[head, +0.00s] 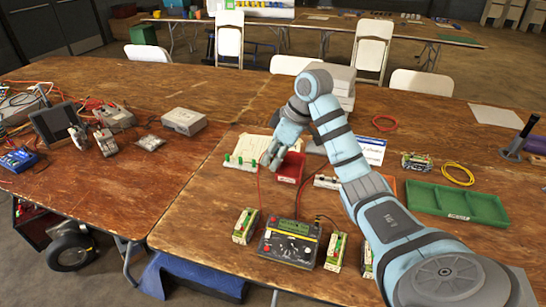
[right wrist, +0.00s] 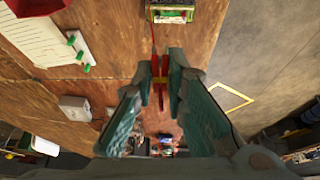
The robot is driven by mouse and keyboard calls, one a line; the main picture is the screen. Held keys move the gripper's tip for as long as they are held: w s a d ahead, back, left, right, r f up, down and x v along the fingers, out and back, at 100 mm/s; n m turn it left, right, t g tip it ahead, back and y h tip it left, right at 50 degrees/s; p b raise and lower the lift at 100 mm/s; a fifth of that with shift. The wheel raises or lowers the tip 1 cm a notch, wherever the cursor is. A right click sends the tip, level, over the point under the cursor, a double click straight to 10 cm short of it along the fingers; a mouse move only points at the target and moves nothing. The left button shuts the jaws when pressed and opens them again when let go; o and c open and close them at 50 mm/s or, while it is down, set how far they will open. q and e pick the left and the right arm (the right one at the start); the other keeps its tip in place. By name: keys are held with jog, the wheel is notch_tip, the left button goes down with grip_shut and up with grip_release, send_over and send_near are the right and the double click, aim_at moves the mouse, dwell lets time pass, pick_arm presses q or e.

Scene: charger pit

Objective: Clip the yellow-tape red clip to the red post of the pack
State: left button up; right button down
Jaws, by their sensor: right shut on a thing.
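My right gripper (head: 270,163) hangs over the table beside a red bin. In the right wrist view, its fingers (right wrist: 163,68) are shut on the red clip (right wrist: 160,88), which has yellow tape near the fingertips. A red lead runs from the clip toward the top of that view. A green-and-white pack (right wrist: 170,12) lies beyond the fingertips, apart from the clip. In the head view, similar packs stand left (head: 245,226) and right (head: 335,251) of the black-and-yellow charger (head: 290,242). The red post is too small to make out clearly. My left gripper is not in view.
The red bin (head: 290,167) and a pale rack with green pegs (head: 241,162) are close to my right gripper. A green tray (head: 457,203) and a yellow cable loop (head: 457,174) lie to the right.

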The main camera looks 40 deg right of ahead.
jog(key=shift+r+p, duration=0.1)
jog(key=shift+p, duration=0.2)
jog(key=s+d+m+h+p, duration=0.3)
jog(key=s+m+p, duration=0.3)
jog(key=s+m, duration=0.35)
jog(key=s+d+m+h+p, duration=0.35)
jog(key=s+m+p, duration=0.35)
jog(key=s, duration=0.4)
notch_tip(320, 180, down, 14)
jog(key=m+g+b, duration=0.1)
jog(key=b, duration=1.3)
jog(key=shift+r+m+y, duration=0.1)
jog(key=shift+m+y, duration=0.15)
jog(key=shift+f+b, duration=2.75)
jog(key=shift+f, duration=0.85)
jog(key=shift+r+p, duration=0.1)
jog(key=shift+p, duration=0.2)
